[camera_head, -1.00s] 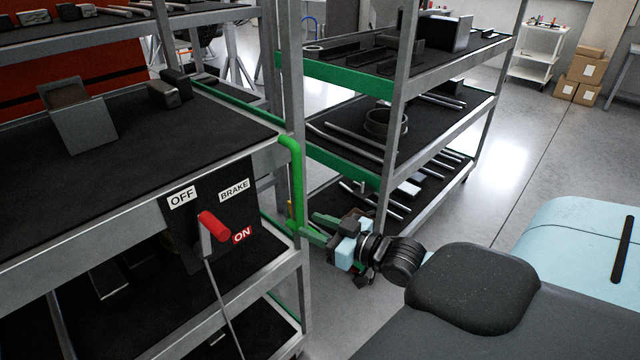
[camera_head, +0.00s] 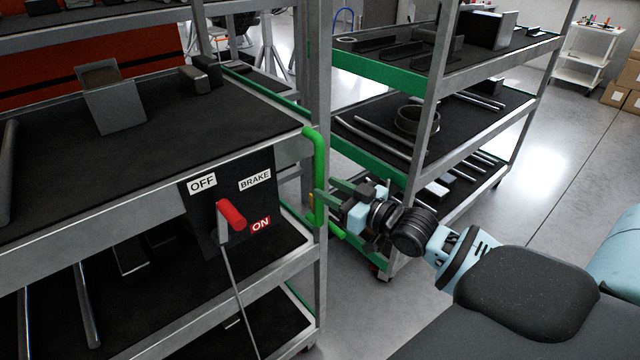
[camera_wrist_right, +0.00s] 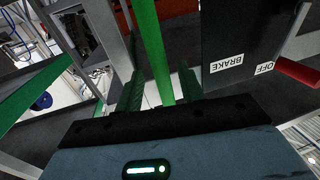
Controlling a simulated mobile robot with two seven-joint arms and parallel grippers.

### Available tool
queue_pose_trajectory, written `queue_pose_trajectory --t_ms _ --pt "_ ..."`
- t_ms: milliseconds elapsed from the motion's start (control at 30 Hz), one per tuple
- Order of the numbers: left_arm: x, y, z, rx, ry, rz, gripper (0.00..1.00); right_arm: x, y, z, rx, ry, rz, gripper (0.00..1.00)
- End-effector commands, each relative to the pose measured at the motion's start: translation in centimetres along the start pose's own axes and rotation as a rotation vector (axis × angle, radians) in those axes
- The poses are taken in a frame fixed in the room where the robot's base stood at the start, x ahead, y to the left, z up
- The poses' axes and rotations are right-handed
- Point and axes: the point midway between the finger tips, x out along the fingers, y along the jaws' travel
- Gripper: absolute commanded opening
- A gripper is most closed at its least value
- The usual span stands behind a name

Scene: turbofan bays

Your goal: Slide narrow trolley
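A grey trolley with black shelves (camera_head: 150,145) fills the left of the head view. A green upright handle (camera_head: 320,165) is at its right corner; it also shows in the wrist view (camera_wrist_right: 154,45). Beside it, a black brake panel (camera_head: 262,205) carries OFF, BRAKE and ON labels. Its red lever grip (camera_head: 230,213) sits left of the ON label. My right gripper (camera_head: 326,208) is at the lower part of the handle. In the wrist view its green fingers (camera_wrist_right: 160,92) stand apart, one each side of the bar, with gaps showing. My left gripper is out of view.
A second rack with green edges (camera_head: 375,80) stands close behind my right gripper, loaded with rings, rods and blocks. Clear grey floor (camera_head: 545,165) lies to the right. A white cart (camera_head: 582,60) and cardboard boxes (camera_head: 615,95) are at the far right.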

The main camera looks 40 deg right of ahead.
Motion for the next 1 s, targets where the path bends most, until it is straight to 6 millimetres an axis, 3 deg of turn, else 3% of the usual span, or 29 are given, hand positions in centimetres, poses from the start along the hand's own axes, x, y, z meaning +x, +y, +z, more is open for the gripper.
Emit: queue_pose_trajectory --t_ms 300,700,1000 --pt "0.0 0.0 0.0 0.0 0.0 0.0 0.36 3.1 0.0 0.0 0.0 0.0 0.0 0.39" --pt "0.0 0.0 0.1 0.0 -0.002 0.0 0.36 3.6 0.0 0.0 0.0 -0.001 0.0 0.39" --pt "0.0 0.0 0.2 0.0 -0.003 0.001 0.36 3.6 0.0 0.0 0.0 0.0 -0.001 0.02"
